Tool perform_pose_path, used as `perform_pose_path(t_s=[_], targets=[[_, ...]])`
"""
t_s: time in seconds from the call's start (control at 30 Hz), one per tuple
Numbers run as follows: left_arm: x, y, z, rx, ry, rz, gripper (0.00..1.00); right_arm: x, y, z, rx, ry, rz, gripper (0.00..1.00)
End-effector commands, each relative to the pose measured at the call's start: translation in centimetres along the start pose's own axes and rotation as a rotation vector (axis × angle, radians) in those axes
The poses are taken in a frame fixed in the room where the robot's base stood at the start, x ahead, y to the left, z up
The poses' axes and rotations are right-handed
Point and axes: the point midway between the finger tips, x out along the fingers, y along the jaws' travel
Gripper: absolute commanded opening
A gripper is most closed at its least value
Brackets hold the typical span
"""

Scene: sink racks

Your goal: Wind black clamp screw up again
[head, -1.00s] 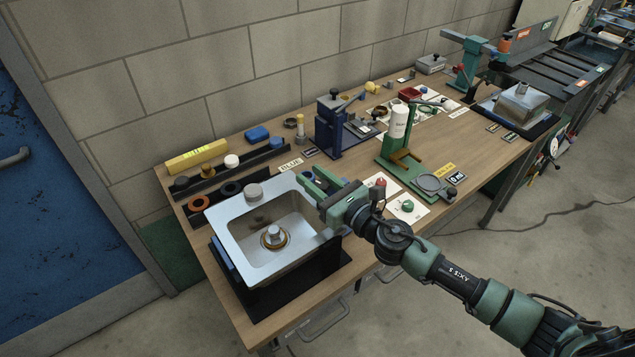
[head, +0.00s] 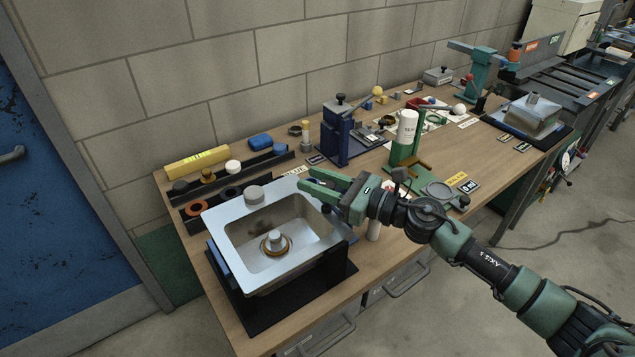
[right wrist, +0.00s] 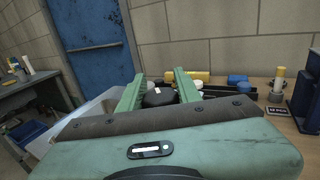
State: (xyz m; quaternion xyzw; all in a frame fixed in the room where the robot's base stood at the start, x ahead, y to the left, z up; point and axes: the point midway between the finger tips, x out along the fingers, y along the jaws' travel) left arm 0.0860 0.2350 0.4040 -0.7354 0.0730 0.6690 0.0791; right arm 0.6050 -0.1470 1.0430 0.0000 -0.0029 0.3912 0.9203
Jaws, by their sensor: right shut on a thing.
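The black clamp screw's round knob (right wrist: 158,96) shows in the right wrist view between the two green fingers of my right gripper (right wrist: 158,73). The gripper is shut on it, with a finger on each side. In the head view my right gripper (head: 302,178) is at the back right corner of the steel sink (head: 225,225), fingers pointing left. The screw's thread is hidden. The sink sits in a black rack (head: 300,290) at the bench's near left end, with a drain fitting (head: 275,241) in its basin. My left gripper is not in view.
A grey round cap (head: 254,193) is on the sink's back rim. Behind are dark trays with rings and a yellow box (head: 197,161). A blue press (head: 338,135) and a green stand with a white bottle (head: 407,125) stand on the bench (head: 225,330) beyond my gripper.

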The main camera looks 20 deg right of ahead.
Motion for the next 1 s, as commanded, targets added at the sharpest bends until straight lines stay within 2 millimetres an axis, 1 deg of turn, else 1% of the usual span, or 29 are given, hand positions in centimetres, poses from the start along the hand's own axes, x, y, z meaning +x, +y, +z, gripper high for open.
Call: perform_pose_path(t_s=[0.03,0.13,0.17,0.2,0.23,0.5,0.6,0.67,0.9,1.0], targets=[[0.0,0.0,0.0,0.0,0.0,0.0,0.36,0.0,0.2,-0.6,0.005,0.008,0.004,0.0],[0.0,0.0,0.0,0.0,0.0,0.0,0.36,0.0,0.3,-0.6,0.005,0.008,0.004,0.0],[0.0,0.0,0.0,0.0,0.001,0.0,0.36,0.0,0.3,-0.6,0.005,0.008,0.004,0.36],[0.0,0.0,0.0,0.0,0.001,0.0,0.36,0.0,0.3,-0.6,0.005,0.008,0.004,0.47],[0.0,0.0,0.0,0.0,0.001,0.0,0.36,0.0,0.2,-0.6,0.005,0.008,0.004,0.55],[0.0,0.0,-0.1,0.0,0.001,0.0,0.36,0.0,0.1,-0.3,0.002,0.004,0.002,0.55],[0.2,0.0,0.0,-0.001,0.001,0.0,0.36,-0.4,0.1,-0.4,0.002,0.004,0.001,0.55],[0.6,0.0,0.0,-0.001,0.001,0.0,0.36,-1.0,0.1,-0.6,0.002,0.006,0.0,0.55],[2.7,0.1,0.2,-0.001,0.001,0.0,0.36,-5.1,0.1,-1.0,0.001,0.01,0.003,0.55],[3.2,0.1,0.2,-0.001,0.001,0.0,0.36,-6.3,0.1,-0.9,0.004,0.009,0.002,0.55]])
